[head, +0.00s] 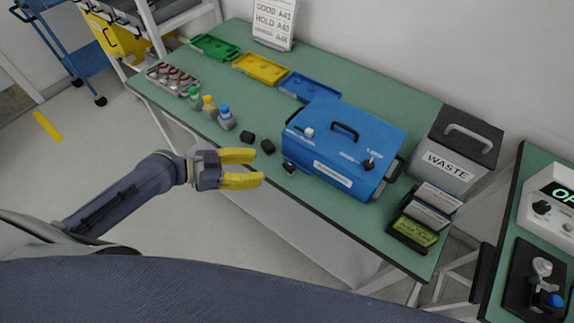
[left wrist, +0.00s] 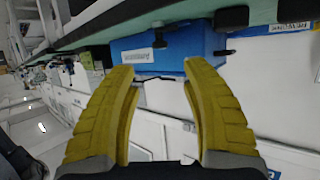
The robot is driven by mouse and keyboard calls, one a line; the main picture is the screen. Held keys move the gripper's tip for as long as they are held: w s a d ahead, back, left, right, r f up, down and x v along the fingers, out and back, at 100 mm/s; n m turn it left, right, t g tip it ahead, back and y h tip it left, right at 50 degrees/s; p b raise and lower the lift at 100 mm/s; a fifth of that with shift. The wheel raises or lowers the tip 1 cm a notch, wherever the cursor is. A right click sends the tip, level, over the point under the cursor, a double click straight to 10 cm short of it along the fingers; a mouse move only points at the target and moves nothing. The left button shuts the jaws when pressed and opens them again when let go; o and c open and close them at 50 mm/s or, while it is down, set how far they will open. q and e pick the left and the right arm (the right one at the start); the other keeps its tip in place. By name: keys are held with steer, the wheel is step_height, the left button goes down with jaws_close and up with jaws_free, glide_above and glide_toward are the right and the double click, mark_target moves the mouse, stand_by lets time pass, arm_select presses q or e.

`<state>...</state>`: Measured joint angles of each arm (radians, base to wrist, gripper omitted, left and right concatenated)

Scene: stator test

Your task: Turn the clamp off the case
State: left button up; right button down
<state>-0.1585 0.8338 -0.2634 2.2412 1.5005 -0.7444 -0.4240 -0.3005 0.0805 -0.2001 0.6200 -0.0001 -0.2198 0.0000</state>
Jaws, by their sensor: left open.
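The blue case (head: 345,150) stands on the green table at the right, with a black carry handle (head: 345,129) on its lid. A dark clamp-like lever (head: 370,163) sits at the lid's right side by a small label. A pale knob (head: 309,132) sits at the lid's left. A small dark part (head: 289,168) is at the case's left front corner. My left gripper (head: 258,168) is open and empty, in front of the table and left of the case. The case's blue side (left wrist: 165,45) shows beyond the fingers in the left wrist view. My right gripper is out of view.
Small bottles (head: 226,118) and black blocks (head: 268,147) stand left of the case. Green, yellow and blue trays (head: 310,88) lie behind. A grey waste bin (head: 455,150) and a card holder (head: 412,233) are right of it. The table's front edge lies near my gripper.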

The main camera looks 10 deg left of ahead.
mark_target(289, 166)
arm_select(q)
steer(key=shift+x, duration=5.15)
steer(key=shift+f, duration=0.1)
steer(key=shift+c, duration=0.2)
jaws_close()
